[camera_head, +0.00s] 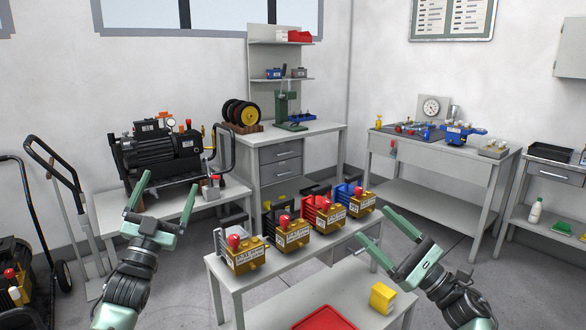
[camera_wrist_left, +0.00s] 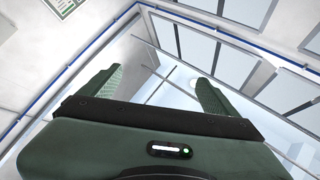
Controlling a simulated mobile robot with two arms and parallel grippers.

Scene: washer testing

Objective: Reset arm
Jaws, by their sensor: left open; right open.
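My left gripper (camera_head: 164,196) is raised at the left of the head view, with its two green fingers spread apart and nothing between them. In the left wrist view my left gripper (camera_wrist_left: 162,84) is open and empty, facing the ceiling and windows. My right gripper (camera_head: 378,236) is at the right of the head view, beside the right end of the front table (camera_head: 270,298). Its fingers are apart and I see nothing held between them.
Several yellow-based units with red knobs (camera_head: 296,234) stand in a row on the front table. A yellow block (camera_head: 382,298) and a red tray (camera_head: 324,319) are nearer. A black compressor (camera_head: 160,150) sits on a left bench. A hand truck (camera_head: 62,190) stands far left.

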